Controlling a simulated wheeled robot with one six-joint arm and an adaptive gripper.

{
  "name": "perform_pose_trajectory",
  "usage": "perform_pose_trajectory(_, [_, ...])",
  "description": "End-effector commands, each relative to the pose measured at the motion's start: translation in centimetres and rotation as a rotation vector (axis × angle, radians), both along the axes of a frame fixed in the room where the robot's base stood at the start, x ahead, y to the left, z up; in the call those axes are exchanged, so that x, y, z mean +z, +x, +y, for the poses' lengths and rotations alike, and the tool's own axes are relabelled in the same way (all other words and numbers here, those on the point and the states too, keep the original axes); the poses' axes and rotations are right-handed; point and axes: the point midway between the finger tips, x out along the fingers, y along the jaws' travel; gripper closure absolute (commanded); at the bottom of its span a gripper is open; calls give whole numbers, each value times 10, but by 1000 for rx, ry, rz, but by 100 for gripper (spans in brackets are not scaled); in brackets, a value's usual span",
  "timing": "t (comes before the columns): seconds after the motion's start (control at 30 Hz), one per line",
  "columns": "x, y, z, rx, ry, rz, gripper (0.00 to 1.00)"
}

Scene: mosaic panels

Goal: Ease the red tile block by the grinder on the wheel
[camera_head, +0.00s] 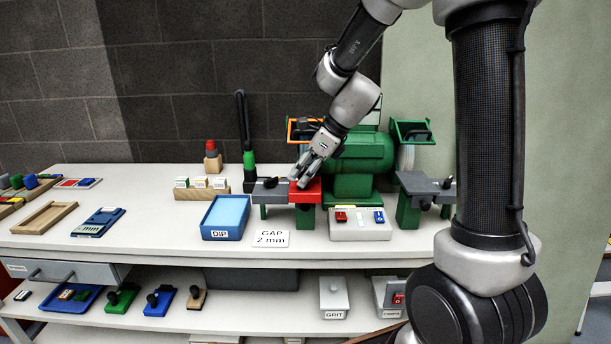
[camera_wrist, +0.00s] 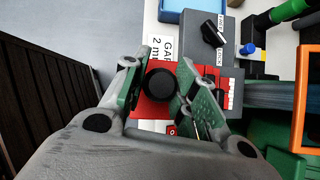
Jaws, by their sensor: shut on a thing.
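A red tile block (camera_head: 311,188) sits on the grey work rest (camera_head: 270,189) at the left end of the green grinder (camera_head: 360,153). My gripper (camera_head: 304,175) comes down on it from above. In the wrist view, my gripper (camera_wrist: 160,82) is shut on the round black knob on top of the red block (camera_wrist: 142,108). Small red and white tile pieces (camera_wrist: 231,94) show at the block's right side, facing a grey band that looks like the wheel's edge (camera_wrist: 283,94). I cannot tell whether they touch. In the head view my gripper and the grinder hide this wheel.
A black lever (camera_wrist: 213,32) is on the rest. A blue DIP tray (camera_head: 225,216) and a "GAP 2 mm" card (camera_head: 271,239) lie to the left and front. A switch box (camera_head: 360,231) stands in front of the grinder. Small tile blocks stand behind the tray.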

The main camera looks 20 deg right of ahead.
Motion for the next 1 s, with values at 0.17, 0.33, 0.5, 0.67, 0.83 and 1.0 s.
perform_pose_trajectory(0.17, [0,9,-3,-1,0,0,100])
perform_pose_trajectory(0.33, [0,18,-6,-1,0,-1,100])
perform_pose_trajectory(0.5, [0,25,-8,-1,0,-1,100])
perform_pose_trajectory(0.67, [0,26,-9,-1,0,-1,100])
perform_pose_trajectory(0.83, [0,26,-9,-1,0,-1,100])
perform_pose_trajectory(1.0, [0,26,-9,-1,0,-1,100])
